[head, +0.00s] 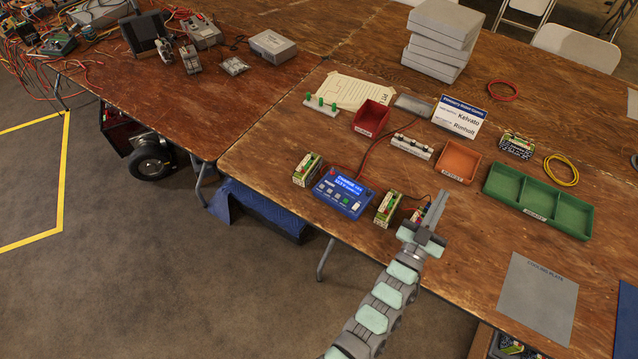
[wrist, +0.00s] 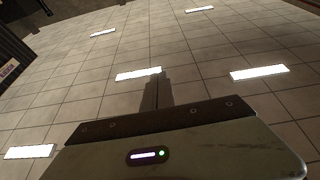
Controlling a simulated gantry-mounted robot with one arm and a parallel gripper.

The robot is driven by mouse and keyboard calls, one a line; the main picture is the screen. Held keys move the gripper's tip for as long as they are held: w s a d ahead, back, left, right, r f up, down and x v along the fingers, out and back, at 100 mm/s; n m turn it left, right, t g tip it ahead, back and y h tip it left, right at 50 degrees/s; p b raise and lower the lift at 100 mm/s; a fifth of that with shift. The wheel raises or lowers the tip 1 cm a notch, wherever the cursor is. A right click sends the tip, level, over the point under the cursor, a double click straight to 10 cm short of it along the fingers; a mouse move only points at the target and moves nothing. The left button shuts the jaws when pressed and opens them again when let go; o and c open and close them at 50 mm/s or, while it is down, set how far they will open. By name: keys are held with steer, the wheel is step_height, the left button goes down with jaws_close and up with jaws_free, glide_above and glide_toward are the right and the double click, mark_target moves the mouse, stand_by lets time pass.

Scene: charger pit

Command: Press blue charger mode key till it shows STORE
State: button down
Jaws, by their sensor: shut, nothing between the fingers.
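The blue charger (head: 344,192) sits near the front left edge of the right table. Its lit screen (head: 355,184) shows text whose first line looks like CHARGE; the rest is too small to read. Several small keys are on its lower face, and I cannot read their labels. My gripper (head: 440,207) is to the right of the charger, apart from it, over the table near a battery pack. Its fingers are together and empty. In the wrist view my gripper (wrist: 158,78) points up toward a tiled ceiling, and the charger is out of sight.
Battery packs stand left (head: 308,169) and right (head: 386,208) of the charger, close to it. A red cable runs behind it. A red bin (head: 372,117), orange bin (head: 457,161) and green tray (head: 537,202) lie farther off. Bare wood lies around the grey plate (head: 538,296).

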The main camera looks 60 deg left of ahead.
mark_target(322, 186)
steer(key=a+f+g+h, duration=0.1)
steer(key=a+f+g, duration=0.2)
steer(key=a, duration=0.5)
steer(key=s+a+f+n+g+h, duration=0.1)
steer(key=a+f+g+h, duration=0.1)
steer(key=a+f, duration=0.4)
steer(key=s+a+f+g+h, duration=0.1)
steer(key=a+f+g+h, duration=0.1)
steer(key=a, duration=1)
step_height(322, 186, down, 2)
steer(key=shift+f+g, duration=0.15)
steer(key=shift+g, duration=0.75)
steer(key=s+a+h, duration=0.1)
steer(key=s, duration=0.1)
steer(key=s+a+h, duration=0.1)
steer(key=s, duration=0.1)
steer(key=s+a+r+g+h, duration=0.1)
steer(key=s+h, duration=0.1)
steer(key=shift+s, duration=0.2)
steer(key=s+d+r+m+h, duration=0.1)
steer(key=s+r+h, duration=0.4)
steer(key=s, duration=0.6)
step_height(322, 186, up, 2)
steer(key=shift+d+r+m, duration=0.25)
steer(key=shift+m, duration=0.25)
steer(key=shift+f, duration=0.15)
